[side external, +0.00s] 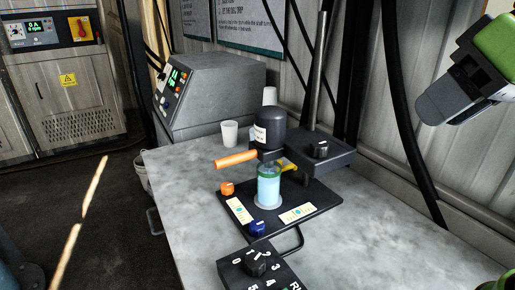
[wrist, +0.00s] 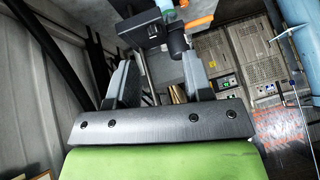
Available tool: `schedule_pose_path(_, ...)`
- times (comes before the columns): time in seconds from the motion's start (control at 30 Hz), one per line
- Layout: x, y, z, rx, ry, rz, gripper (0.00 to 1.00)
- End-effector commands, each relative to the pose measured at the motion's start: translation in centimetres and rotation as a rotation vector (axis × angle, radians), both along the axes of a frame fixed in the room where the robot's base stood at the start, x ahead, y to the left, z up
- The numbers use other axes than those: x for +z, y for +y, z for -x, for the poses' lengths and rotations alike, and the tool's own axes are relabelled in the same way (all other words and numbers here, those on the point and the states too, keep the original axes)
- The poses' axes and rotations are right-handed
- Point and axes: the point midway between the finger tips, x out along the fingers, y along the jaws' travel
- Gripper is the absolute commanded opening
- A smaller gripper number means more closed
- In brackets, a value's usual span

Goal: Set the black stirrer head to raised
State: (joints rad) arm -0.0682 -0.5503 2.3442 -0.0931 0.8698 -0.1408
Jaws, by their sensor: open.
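The black stirrer head (side external: 271,127) stands upright on its carriage, low on the grey column (side external: 319,75). Its lower end is right over a clear jar of blue liquid (side external: 268,187); I cannot tell how far the shaft reaches inside. An orange handle (side external: 236,159) sticks out to the left below the head. The head (wrist: 177,43) and orange handle (wrist: 200,22) also show beyond my fingers in the wrist view. My gripper (side external: 432,108) is at the upper right, well away from the head. In the wrist view my gripper (wrist: 158,70) is open and empty.
A black base plate (side external: 322,208) holds the jar, labels, an orange knob (side external: 227,188) and a blue knob (side external: 257,228). A numbered dial box (side external: 262,268) sits in front. A white cup (side external: 229,133) and grey console (side external: 210,95) stand behind. The right tabletop is clear.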

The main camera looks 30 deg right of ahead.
Motion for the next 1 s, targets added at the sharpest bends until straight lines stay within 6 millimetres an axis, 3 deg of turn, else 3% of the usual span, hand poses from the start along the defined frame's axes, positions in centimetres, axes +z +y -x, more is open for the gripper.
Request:
schedule_pose_path(0.13, 0.5, 1.3, -6.1, 0.293, -0.002, 0.241, 0.46)
schedule_pose_path(0.27, -0.4, 3.4, -11.4, 0.564, -0.019, 0.454, 0.46)
schedule_pose_path(0.4, -2.7, 6.6, -16.7, 0.86, -0.042, 0.674, 0.46)
schedule_pose_path(0.5, -4.8, 9.1, -19.6, 1.052, -0.062, 0.813, 0.46)
schedule_pose_path(0.7, -8.2, 12.7, -22.6, 1.3, -0.095, 0.992, 0.46)
schedule_pose_path(1.0, -10.9, 13.4, -24.4, 1.358, -0.101, 1.034, 0.46)
